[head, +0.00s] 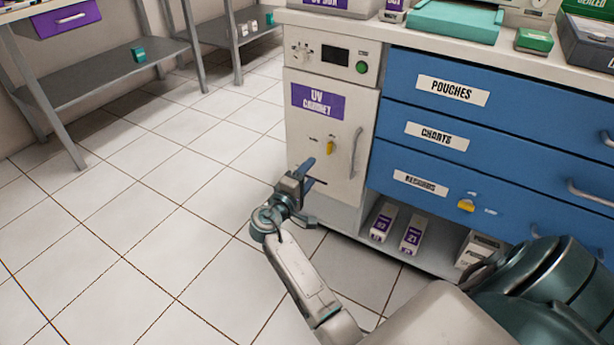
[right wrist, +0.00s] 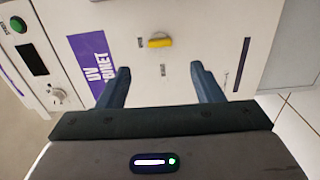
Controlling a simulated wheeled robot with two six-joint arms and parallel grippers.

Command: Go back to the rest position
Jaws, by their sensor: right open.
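My right gripper (head: 308,192) is low in front of the UV cabinet door (head: 342,112), with its arm coming up from the bottom of the head view. Its jaws are open. In the right wrist view the two dark blue fingers (right wrist: 158,72) stand apart with nothing between them, and the door face (right wrist: 185,18) lies beyond. A yellow knob (head: 330,147) on the door also shows in the right wrist view (right wrist: 160,42). I cannot tell the exact gap between fingertips and door. My left gripper is not in view.
The door handle (head: 355,153) is just right of the gripper. Blue drawers (head: 490,105) stand to the right, above an open shelf (head: 440,261) with several boxes. A grey shelf rack (head: 95,80) is at upper left. The tiled floor (head: 130,220) is clear on the left.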

